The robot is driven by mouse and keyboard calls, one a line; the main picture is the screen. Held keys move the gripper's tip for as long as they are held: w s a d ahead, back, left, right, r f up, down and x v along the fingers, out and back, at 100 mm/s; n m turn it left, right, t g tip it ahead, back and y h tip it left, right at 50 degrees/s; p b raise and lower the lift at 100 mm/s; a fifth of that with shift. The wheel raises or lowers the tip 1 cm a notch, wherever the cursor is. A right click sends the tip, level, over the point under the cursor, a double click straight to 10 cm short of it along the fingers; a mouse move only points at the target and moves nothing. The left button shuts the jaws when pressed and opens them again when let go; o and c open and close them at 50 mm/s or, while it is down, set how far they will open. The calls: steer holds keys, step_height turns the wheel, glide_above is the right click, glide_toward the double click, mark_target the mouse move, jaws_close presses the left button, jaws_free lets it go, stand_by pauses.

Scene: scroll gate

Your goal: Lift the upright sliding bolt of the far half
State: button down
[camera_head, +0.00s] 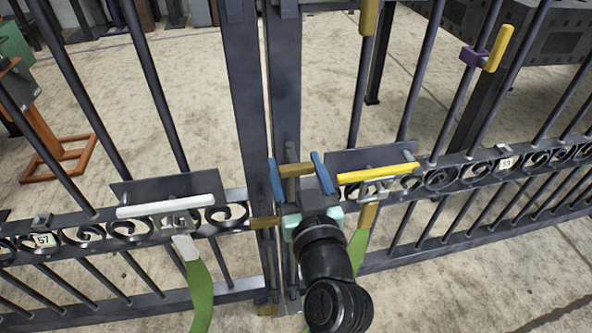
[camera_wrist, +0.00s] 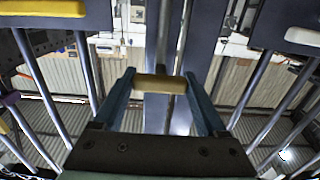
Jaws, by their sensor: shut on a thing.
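A dark metal gate stands in front of me, with two halves meeting at a pair of upright posts (camera_head: 246,90). My gripper (camera_head: 296,163) is at the meeting posts, its blue fingers on either side of a short ochre handle (camera_head: 296,170). In the wrist view the ochre handle (camera_wrist: 160,83) spans between my fingertips (camera_wrist: 159,77), and they are shut on its two ends. A thin grey upright rod (camera_head: 291,151) shows right by this handle; how they join is hidden. A second ochre piece (camera_head: 265,222) sits lower on the posts, left of my gripper.
A white handle (camera_head: 165,206) is on the left half and a yellow handle (camera_head: 377,173) on the right half. Green straps (camera_head: 200,292) hang below them. A yellow grip (camera_head: 498,48) with a purple collar is on a bar at upper right.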

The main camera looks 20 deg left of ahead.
step_height(320, 180, up, 4)
steer(key=shift+r+p, duration=0.1)
steer(key=shift+p, duration=0.5)
jaws_free()
steer(key=shift+f, duration=0.25)
steer(key=shift+s+d, duration=0.1)
steer(key=shift+s+d, duration=0.2)
steer(key=shift+s, duration=0.05)
steer(key=v, duration=1.2)
